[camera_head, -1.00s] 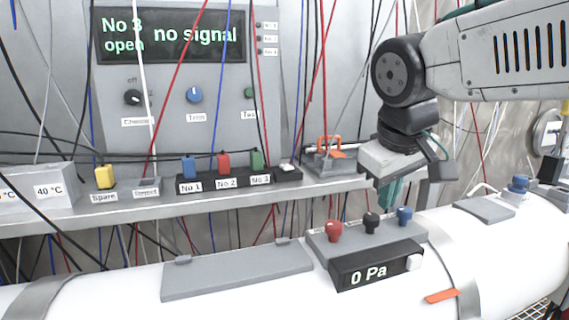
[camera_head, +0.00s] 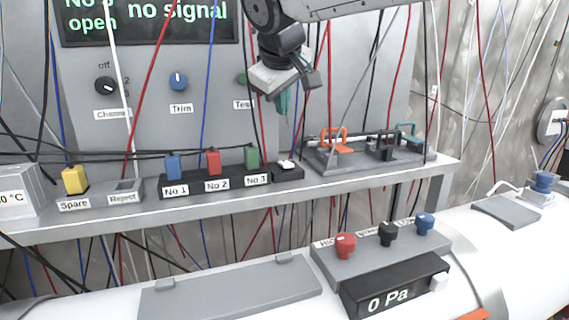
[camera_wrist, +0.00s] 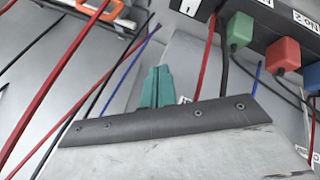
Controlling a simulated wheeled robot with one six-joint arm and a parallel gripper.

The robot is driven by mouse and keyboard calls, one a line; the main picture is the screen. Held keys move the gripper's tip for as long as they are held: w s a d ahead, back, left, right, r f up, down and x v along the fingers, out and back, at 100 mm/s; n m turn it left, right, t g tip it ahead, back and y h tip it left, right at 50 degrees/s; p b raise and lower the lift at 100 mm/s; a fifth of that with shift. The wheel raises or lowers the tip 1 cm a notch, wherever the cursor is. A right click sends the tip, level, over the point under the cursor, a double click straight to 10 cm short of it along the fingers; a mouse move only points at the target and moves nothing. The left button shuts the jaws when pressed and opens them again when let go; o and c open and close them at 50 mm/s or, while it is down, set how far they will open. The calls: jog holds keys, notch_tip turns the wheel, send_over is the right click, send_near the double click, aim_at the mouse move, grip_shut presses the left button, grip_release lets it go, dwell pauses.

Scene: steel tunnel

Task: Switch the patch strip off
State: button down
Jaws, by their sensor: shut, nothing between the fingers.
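The patch strip (camera_head: 226,182) is a black bar on the grey shelf. It carries a blue plug (camera_head: 173,165) at No 1, a red plug (camera_head: 213,161) at No 2 and a green plug (camera_head: 251,157) at No 3. A white rocker switch (camera_head: 286,164) sits at its right end. The strip (camera_wrist: 262,40) also shows at the upper right of the wrist view, with the white switch (camera_wrist: 190,6) at the top edge. My gripper (camera_head: 283,104) is shut and empty, above the switch end and apart from it. Its teal fingers (camera_wrist: 152,88) show in the wrist view.
A panel display (camera_head: 150,20) reads "no signal", its left text partly cut off. Coloured cables hang in front and around. Right of the strip is a plate with orange, black and teal handles (camera_head: 372,150). A yellow Spare plug (camera_head: 75,180) stands left.

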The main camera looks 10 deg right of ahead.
aim_at(285, 163)
jog(key=shift+s+d+f, duration=0.1)
jog(key=shift+s+f, duration=0.1)
jog(key=shift+f, duration=1.25)
jog(key=shift+s+d+f, duration=0.1)
jog(key=shift+s+f, duration=0.15)
jog(key=shift+f, duration=1.25)
jog(key=shift+s+f, duration=0.2)
jog(key=shift+f, duration=1.25)
jog(key=shift+f, duration=0.1)
